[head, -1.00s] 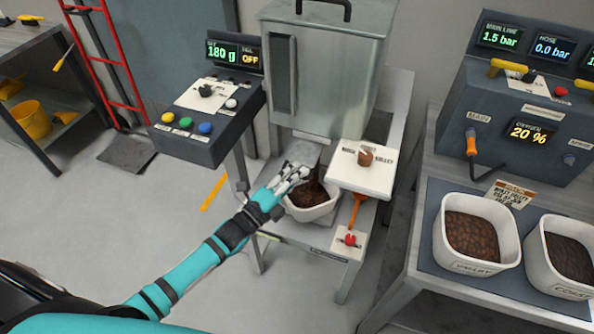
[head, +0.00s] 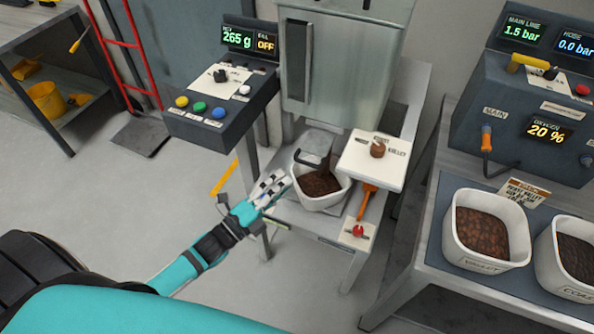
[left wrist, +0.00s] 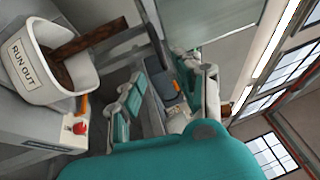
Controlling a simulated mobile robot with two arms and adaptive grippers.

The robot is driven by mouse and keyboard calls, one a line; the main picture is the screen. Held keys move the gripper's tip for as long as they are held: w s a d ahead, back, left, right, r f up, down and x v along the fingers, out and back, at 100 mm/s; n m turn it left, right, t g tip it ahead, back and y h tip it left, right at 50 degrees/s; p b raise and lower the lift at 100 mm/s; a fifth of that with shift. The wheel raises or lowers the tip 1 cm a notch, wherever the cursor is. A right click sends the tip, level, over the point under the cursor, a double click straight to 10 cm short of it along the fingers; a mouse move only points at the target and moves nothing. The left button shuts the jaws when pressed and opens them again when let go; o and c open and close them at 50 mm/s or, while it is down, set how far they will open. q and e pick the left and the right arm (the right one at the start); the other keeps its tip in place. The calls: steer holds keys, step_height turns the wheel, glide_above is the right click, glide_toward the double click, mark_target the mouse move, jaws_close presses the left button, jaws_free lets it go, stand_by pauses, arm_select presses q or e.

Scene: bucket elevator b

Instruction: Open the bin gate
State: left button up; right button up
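The grey metal bin (head: 350,75) stands at the back centre. Below it is a metal spout plate with a dark bar-like handle (head: 313,160), which I take for the gate; how far it is open is hard to tell. A white tub (head: 318,198) with brown material stands under it. In the left wrist view the tub (left wrist: 38,85) reads "RUN OUT", and a brown stream (left wrist: 90,40) reaches into it. My left gripper (head: 271,188) is just left of the tub, fingers apart and empty, clear of the handle. My right gripper is out of view.
A control box (head: 222,105) with coloured buttons and a 265 g display is at left. A white plate with a brown knob (head: 377,150) and a red knob (head: 358,231) lie right of the tub. Two filled tubs stand on the right bench (head: 430,250).

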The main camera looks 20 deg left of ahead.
arm_select(q)
steer(key=shift+v, duration=1.5)
steer(key=s+a+f+n+g+y, duration=0.2)
steer(key=s+f+n+g, duration=0.15)
steer(key=f, duration=0.75)
steer(key=s+a+f+n+g+y, duration=0.1)
steer(key=s+f+n+g+y, duration=0.25)
steer(key=f, duration=0.65)
steer(key=s+a+f+n+g+y, duration=0.15)
steer(key=s+f+n, duration=0.35)
steer(key=f, duration=0.6)
steer(key=s+d+f+n+g, duration=0.1)
steer(key=s+f+n+g, duration=0.1)
steer(key=s, duration=0.6)
steer(key=s+d+f+n+g+y, duration=0.1)
steer(key=s+f+n+g, duration=0.2)
steer(key=s+f, duration=0.4)
steer(key=s+d+f+n+g, duration=0.1)
steer(key=s+f+n+g, duration=0.2)
steer(key=s, duration=0.5)
step_height(320, 180, down, 2)
steer(key=shift+s+d+f+n, duration=0.2)
steer(key=shift+s+n, duration=0.2)
steer(key=shift+n, duration=0.2)
steer(key=shift+g, duration=0.25)
